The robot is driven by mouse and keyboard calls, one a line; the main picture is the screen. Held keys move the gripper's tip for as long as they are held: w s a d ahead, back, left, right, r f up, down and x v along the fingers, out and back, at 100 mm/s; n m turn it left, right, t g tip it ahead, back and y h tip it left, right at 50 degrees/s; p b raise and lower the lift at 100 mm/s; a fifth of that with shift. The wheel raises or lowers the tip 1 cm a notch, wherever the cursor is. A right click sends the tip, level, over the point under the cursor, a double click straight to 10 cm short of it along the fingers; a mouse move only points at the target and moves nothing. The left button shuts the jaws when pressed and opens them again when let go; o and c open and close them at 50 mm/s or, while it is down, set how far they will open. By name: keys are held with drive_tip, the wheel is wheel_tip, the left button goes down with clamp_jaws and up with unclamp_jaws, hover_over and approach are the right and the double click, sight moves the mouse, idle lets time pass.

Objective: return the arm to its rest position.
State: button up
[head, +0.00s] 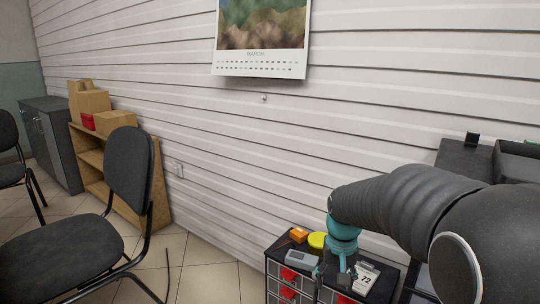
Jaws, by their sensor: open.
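My arm comes in from the right in a black ribbed sleeve and ends in a teal wrist joint. My gripper (334,272) is below that joint, over the top of a small drawer cabinet (273,262). Its fingers are small, dark and partly lost against the cabinet. They look open, and I see nothing held between them. I cannot tell whether they touch the cabinet top.
On the cabinet lie a yellow round lid (317,240), an orange box (298,235), a grey device (301,258) and a white label marked 72 (365,279). Dark trays (465,158) stand at right. A black chair (70,250) and wooden shelf (93,157) stand left.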

drive_tip(key=s+r+t, duration=0.2)
drive_tip(key=s+r, duration=0.2)
drive_tip(key=s, duration=0.6)
drive_tip(key=s+r+n+t, duration=0.1)
drive_tip(key=s+r+t, duration=0.2)
drive_tip(key=s, duration=0.8)
drive_tip(key=shift+s+r, duration=0.25)
drive_tip(key=shift+r, duration=0.4)
drive_tip(key=shift+d, duration=0.1)
